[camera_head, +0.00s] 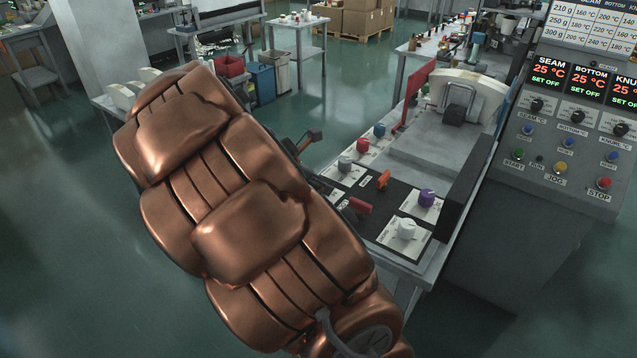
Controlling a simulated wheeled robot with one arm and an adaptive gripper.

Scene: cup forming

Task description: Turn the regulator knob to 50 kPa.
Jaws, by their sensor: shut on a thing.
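My copper-coloured arm fills the left and middle of the view and hides most of my gripper. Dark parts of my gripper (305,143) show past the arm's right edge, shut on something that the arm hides. Several knobs stand on the bench panel to the right: a grey knob (345,163), a red knob (362,145), a blue knob (379,130), a purple knob (427,197) and a white knob (405,228). Their labels are too small to read, so I cannot tell which is the regulator knob. No kPa reading is legible.
A red lever (360,205) and an orange lever (384,180) stick up among the knobs. A grey machine (435,145) stands behind them. A control console (560,190) with displays and buttons is at the right. Green floor is clear in front.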

